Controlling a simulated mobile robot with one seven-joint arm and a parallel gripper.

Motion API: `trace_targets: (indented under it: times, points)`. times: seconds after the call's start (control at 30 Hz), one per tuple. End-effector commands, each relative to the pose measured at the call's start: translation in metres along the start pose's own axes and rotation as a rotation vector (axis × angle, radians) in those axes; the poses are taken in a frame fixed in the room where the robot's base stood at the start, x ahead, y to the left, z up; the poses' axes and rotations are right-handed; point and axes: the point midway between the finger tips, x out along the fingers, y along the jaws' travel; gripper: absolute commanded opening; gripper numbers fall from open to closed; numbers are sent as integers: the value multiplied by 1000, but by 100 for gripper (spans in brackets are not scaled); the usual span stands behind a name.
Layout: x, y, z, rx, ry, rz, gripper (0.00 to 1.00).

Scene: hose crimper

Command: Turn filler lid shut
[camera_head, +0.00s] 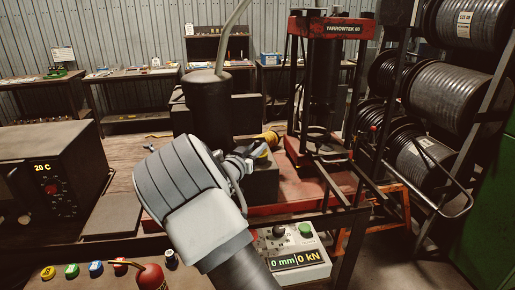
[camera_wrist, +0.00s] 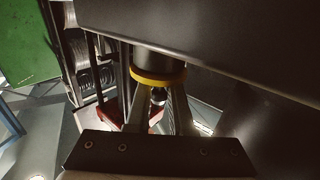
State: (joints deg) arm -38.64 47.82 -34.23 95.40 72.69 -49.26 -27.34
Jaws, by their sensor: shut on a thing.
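The filler lid (camera_wrist: 158,79) shows in the wrist view as a dark round part with a yellow rim, beneath a large dark body. My gripper (camera_wrist: 158,96) has its two fingers closed on it from opposite sides. In the head view my gripper (camera_head: 258,152) reaches to the side of a dark block on the workbench, beside a small yellow-orange round part (camera_head: 271,137). The fingertips are small there, and my wrist partly covers the area. I cannot tell how far the lid is turned.
A dark upright cylinder (camera_head: 208,108) with a hose stands left of my gripper. The red press (camera_head: 331,100) stands behind to the right, with hose reels (camera_head: 455,95) beyond. A control box (camera_head: 292,252) reads 0 mm and 0 kN. A heater box (camera_head: 45,180) sits left; a small red extinguisher-like object (camera_head: 151,277) is in front.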

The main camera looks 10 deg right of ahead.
Motion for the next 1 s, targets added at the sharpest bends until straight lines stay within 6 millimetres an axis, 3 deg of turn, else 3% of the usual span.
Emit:
trace_targets:
  times: [0.7,0.73,0.83,0.87,1.0]
  points:
    - [5,0,-2,1,3,126,0]
    - [5,0,-2,1,3,126,24]
    - [5,0,-1,1,2,126,42]
    - [5,0,-1,1,2,126,46]
    - [5,0,-1,1,1,126,46]
